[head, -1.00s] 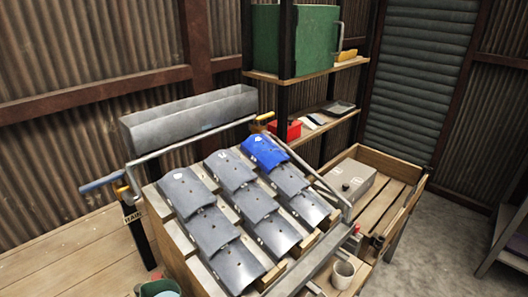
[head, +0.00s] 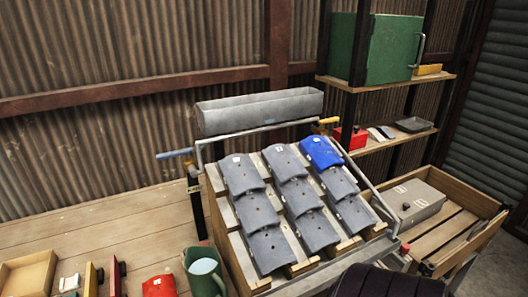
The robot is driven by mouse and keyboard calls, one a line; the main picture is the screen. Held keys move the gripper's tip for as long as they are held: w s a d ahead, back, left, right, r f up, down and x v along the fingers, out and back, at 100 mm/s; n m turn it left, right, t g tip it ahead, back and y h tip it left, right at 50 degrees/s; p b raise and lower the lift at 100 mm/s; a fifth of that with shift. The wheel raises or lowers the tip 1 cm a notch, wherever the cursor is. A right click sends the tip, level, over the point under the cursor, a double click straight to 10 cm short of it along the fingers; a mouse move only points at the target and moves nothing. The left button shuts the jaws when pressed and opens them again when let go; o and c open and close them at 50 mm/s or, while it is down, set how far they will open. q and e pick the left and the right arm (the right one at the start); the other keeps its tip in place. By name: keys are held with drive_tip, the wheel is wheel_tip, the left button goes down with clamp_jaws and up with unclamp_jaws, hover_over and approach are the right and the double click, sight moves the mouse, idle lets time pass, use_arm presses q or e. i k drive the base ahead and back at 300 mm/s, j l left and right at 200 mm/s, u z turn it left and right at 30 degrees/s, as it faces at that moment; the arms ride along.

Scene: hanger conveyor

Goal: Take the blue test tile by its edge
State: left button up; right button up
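The blue test tile (head: 321,152) lies at the top right of a sloped rack (head: 243,248), above a column of grey tiles. Its lower edge meets the grey tile (head: 338,183) below it. Several grey curved tiles (head: 264,208) overlap in rows on the rack's wooden battens. Neither of my grippers shows in the head view, so nothing is seen touching the blue tile.
A metal trough (head: 260,112) stands behind the rack, and a metal rail with a blue handle (head: 174,154) frames it. A green jug (head: 204,272) and red object (head: 160,286) stand at front left. A dark ribbed shape (head: 385,281) covers the bottom right. Wooden boards at left are mostly clear.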

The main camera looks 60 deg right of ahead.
sight(321, 155)
drive_tip(key=k+l+u, duration=0.15)
drive_tip(key=u, duration=0.2)
drive_tip(key=k+u, duration=0.25)
drive_tip(key=u, duration=0.15)
drive_tip(key=k+l+z, duration=0.1)
drive_tip(key=z, duration=0.25)
drive_tip(key=k+l+z, duration=0.1)
drive_tip(key=z, duration=0.25)
drive_tip(key=k+l+z, duration=0.15)
drive_tip(key=z, duration=0.15)
